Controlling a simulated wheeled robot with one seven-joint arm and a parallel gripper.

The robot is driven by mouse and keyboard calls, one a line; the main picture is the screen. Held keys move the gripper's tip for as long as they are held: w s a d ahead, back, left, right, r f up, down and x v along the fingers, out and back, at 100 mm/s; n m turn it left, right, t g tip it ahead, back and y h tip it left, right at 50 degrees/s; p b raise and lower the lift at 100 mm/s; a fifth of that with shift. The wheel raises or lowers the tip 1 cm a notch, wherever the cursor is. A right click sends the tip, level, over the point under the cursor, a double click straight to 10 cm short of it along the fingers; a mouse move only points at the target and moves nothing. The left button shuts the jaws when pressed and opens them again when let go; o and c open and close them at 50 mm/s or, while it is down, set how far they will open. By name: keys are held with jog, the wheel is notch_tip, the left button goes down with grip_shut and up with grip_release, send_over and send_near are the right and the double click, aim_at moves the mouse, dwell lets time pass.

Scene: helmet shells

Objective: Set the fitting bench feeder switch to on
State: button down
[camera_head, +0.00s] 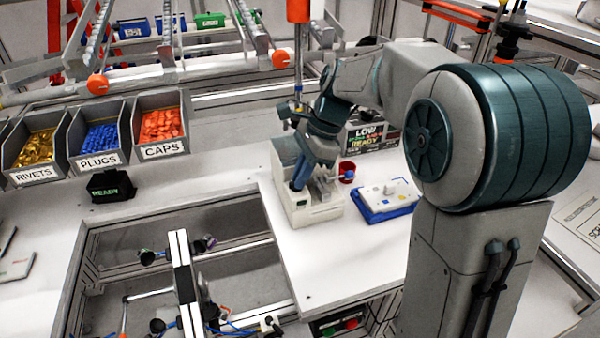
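My gripper (312,186) points down over a white box-shaped unit (318,213) on the bench. Its fingers overlap the top of this unit. I cannot tell whether they touch it, or whether they are open or shut. The unit has a small dark window on its front. No part is clearly readable as the feeder switch; my gripper and wrist cover much of the unit's top. A small black box (111,186) at the left shows "READY" in green.
Bins of rivets (35,150), plugs (97,138) and caps (160,127) line the left. A recessed opening with rods (180,275) lies front left. The bench front is clear.

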jog(key=shift+r+n+p, duration=0.1)
jog(key=shift+n+p, duration=0.2)
jog(key=shift+p, duration=0.1)
jog(key=n+p, duration=0.1)
jog(key=n, duration=0.1)
jog(key=n+g+p, duration=0.1)
jog(key=p, duration=0.1)
jog(key=shift+w+a+r+n+g+h, duration=0.1)
jog(key=shift+w+n+g+h, duration=0.05)
jog(key=shift+n+g+h, duration=0.2)
jog(key=n+p, duration=0.1)
jog(key=n, duration=0.1)
jog(key=n+g+h+p, duration=0.1)
jog(key=n, duration=0.1)
jog(key=shift+w+a+n+p, duration=0.15)
jog(key=shift+n+p, duration=0.1)
jog(key=shift+p, duration=0.15)
jog(key=n+h+p, duration=0.1)
jog(key=n, duration=0.1)
jog(key=n+h, duration=0.1)
jog(key=n, duration=0.1)
jog(key=shift+a+n+g+p, duration=0.2)
jog(key=shift+n+g+p, duration=0.1)
jog(key=shift+g+p, duration=0.1)
jog(key=shift+a+n+t+h+p, duration=0.2)
jog(key=shift+n+h, duration=0.25)
jog(key=shift+n, duration=0.65)
jog(key=shift+n+t+h+p, duration=0.1)
jog(key=shift+n+h+p, duration=0.25)
jog(key=shift+n, duration=0.75)
